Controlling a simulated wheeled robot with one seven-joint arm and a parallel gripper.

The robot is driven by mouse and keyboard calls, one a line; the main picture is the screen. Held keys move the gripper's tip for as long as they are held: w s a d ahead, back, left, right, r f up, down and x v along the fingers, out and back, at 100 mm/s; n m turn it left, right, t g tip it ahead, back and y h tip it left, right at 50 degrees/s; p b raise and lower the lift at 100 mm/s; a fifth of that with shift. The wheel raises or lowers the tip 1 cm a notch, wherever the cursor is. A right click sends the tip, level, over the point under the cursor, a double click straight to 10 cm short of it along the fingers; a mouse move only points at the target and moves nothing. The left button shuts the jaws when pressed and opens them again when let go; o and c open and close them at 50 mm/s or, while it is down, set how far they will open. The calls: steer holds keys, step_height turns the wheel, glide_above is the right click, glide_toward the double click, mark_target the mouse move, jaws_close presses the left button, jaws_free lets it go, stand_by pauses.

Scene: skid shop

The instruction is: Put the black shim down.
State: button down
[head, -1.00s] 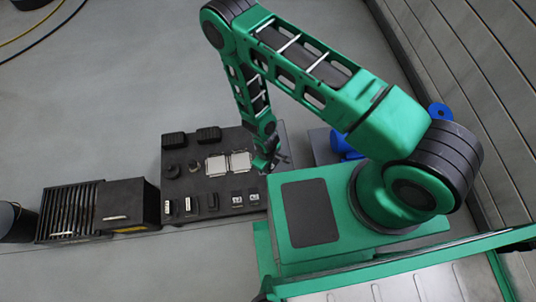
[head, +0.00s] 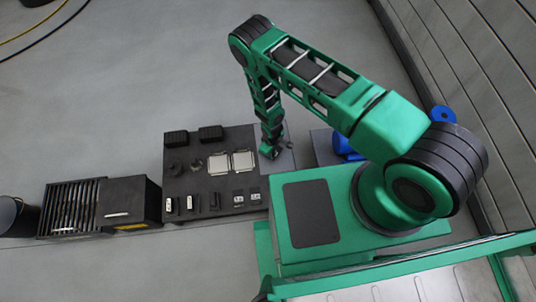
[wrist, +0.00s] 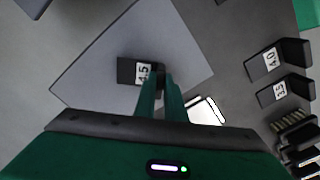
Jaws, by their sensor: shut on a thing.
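My gripper (wrist: 162,88) is shut on the black shim (wrist: 128,70), which bears a white label that looks like 45. In the wrist view the shim shows over a light grey square plate (wrist: 85,75). I cannot tell whether it touches the plate. In the head view my gripper (head: 271,150) is over the plate (head: 287,163), at the right edge of the dark board (head: 215,180). The shim cannot be made out there.
Two other black shims, labelled 40 (wrist: 267,62) and 35 (wrist: 275,92), stand at right in the wrist view. White-framed squares (head: 243,160), black blocks (head: 176,139) and small parts cover the board. A black box (head: 128,200) stands left. A blue object (head: 345,145) stands right.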

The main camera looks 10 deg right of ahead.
steer(key=shift+f, duration=0.35)
steer(key=c, duration=1.8)
jaws_free()
steer(key=shift+f, duration=0.1)
step_height(320, 180, up, 12)
steer(key=shift+r, duration=0.1)
